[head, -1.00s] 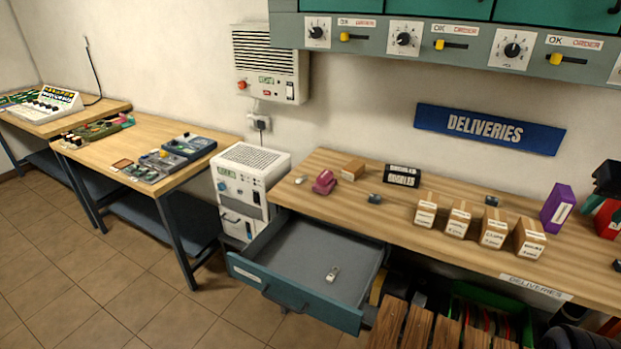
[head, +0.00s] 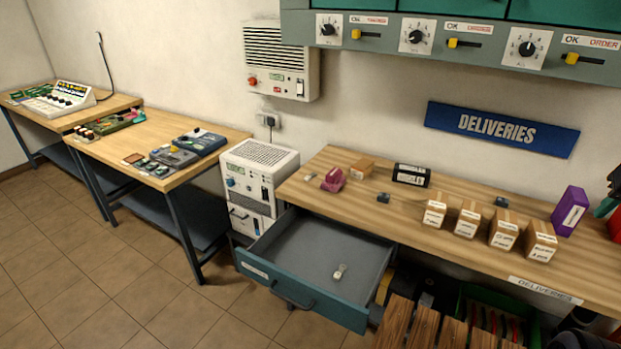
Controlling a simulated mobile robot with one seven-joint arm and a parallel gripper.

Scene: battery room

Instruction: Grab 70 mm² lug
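A small metallic piece that looks like a cable lug (head: 340,271) lies in the open drawer (head: 300,246), towards its front right. It is too small to read any size marking. The drawer is pulled out from under the left end of the deliveries bench and otherwise looks empty. A small light piece (head: 310,176) lies on the bench's left end; I cannot tell what it is. My gripper does not show in the head view.
The deliveries bench (head: 400,210) carries several small boxes (head: 468,219), a pink object (head: 333,180), a black box (head: 411,175) and a purple box (head: 570,211). A white unit (head: 259,168) stands left of the drawer. Wooden slats (head: 420,326) lie below the bench. Open tiled floor (head: 110,280) is at left.

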